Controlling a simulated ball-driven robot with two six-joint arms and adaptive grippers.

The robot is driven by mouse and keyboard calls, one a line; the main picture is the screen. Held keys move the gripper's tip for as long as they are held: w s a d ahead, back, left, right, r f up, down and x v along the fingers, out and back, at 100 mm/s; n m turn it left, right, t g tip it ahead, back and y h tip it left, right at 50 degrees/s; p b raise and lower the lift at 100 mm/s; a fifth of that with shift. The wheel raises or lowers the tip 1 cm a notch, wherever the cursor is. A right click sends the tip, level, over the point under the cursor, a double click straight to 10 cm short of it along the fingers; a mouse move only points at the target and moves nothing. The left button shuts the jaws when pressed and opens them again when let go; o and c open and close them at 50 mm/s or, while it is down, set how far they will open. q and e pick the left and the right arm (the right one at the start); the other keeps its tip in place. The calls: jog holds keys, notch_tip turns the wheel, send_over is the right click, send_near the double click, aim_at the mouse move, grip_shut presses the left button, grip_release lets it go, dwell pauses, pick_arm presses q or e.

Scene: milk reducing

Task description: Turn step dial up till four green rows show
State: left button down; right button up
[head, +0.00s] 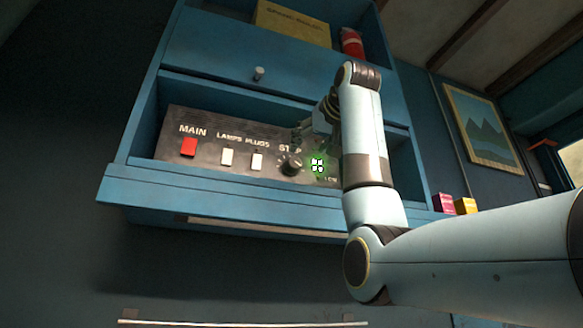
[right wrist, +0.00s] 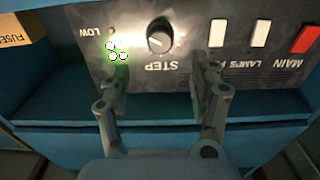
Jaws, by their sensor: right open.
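The black step dial (head: 291,164) sits on the dark control panel (head: 205,165), beside the label STEP. In the right wrist view the dial (right wrist: 160,38) appears upside down with a pale pointer mark. A green-glowing indicator (head: 317,165) is lit beside the dial; in the right wrist view it (right wrist: 117,51) shows bright spots with green glow, and its rows are too small to count surely. My right gripper (right wrist: 160,72) is open, its fingers spread either side of the dial and apart from it. In the head view the right gripper (head: 308,128) is partly hidden by its arm. My left gripper is not in view.
A red MAIN switch (head: 188,147) and two white switches, LAMPS (head: 226,157) and PLUGS (head: 257,161), stand left of the dial. The panel sits inside a blue cabinet (head: 150,190) with a front ledge. A yellow box (head: 292,22) and red cylinder (head: 351,43) rest above.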

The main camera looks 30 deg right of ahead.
aim_at(295, 163)
jog(key=p+x, duration=0.1)
jog(key=x, duration=0.2)
jog(key=p+x, duration=0.2)
jog(key=x, duration=0.1)
jog(key=shift+w+r, duration=0.1)
jog(key=shift+r, duration=0.1)
jog(key=p+x, duration=0.1)
jog(key=x, duration=0.1)
jog(key=shift+w, duration=0.3)
jog(key=shift+w+d+f, duration=0.15)
jog(key=shift+w, duration=0.35)
jog(key=c, duration=1.1)
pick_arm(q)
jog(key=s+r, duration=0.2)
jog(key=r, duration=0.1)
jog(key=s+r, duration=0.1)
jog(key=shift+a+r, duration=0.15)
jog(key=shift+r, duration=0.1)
pick_arm(e)
jog(key=shift+c, duration=0.2)
